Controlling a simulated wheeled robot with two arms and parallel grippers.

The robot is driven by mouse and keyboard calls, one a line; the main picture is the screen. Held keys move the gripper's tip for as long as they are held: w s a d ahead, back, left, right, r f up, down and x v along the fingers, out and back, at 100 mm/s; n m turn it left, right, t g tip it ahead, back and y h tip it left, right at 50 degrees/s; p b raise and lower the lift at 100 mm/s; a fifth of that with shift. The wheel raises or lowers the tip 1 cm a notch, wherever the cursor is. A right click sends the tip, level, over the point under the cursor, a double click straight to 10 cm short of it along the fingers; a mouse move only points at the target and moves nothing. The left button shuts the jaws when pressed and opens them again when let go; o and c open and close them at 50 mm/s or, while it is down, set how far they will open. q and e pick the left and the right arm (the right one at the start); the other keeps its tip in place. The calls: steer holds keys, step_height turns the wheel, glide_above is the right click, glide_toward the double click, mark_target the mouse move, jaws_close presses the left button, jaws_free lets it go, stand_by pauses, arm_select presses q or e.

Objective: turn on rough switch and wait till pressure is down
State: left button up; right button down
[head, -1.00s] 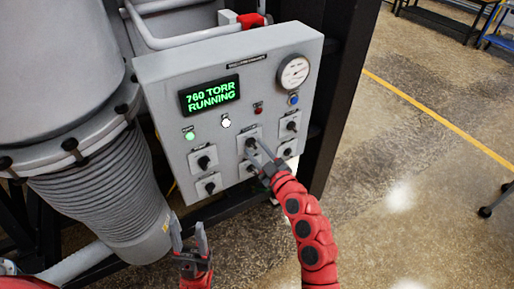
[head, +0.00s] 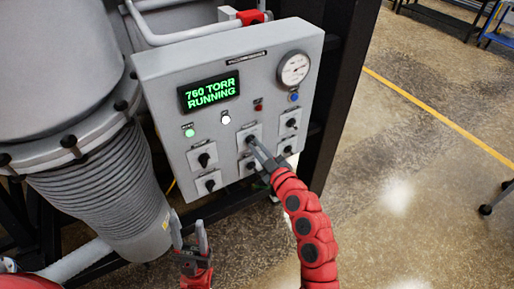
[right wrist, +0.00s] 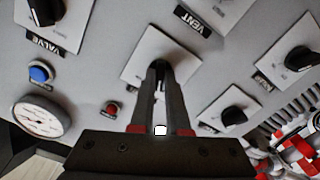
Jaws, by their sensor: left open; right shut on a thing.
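The grey control panel (head: 160,85) carries a green-lettered display (head: 209,93) reading 760 TORR RUNNING. My right gripper (head: 254,143) is shut on the black knob of the upper middle switch. In the right wrist view the gripper (right wrist: 160,72) covers most of this knob, and its switch plate (right wrist: 185,68) shows around the fingers. The label of that switch is hidden there and too small to read in the head view. A round dial gauge (head: 294,69) sits at the panel's upper right. My left gripper (head: 190,240) is open and empty, below the panel.
Other black-knob switches surround the held one, including the upper left switch (head: 204,159) and upper right switch (head: 291,123). A green light (head: 189,132), white light (head: 226,119) and blue button (head: 294,97) are on the panel. A ribbed bellows (head: 105,190) stands left. Open floor lies right.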

steer(key=m+b, duration=0.3)
steer(key=shift+f, duration=0.2)
steer(key=shift+m+b, duration=0.85)
steer(key=shift+m, duration=0.35)
steer(key=m+b, duration=0.1)
steer(key=m, duration=0.2)
steer(key=shift+r+b, duration=0.15)
steer(key=shift+b, duration=0.15)
steer(key=shift+m+b, duration=0.4)
steer(key=shift+m, duration=1.2)
steer(key=shift+r, duration=0.1)
steer(key=c, duration=0.9)
jaws_free()
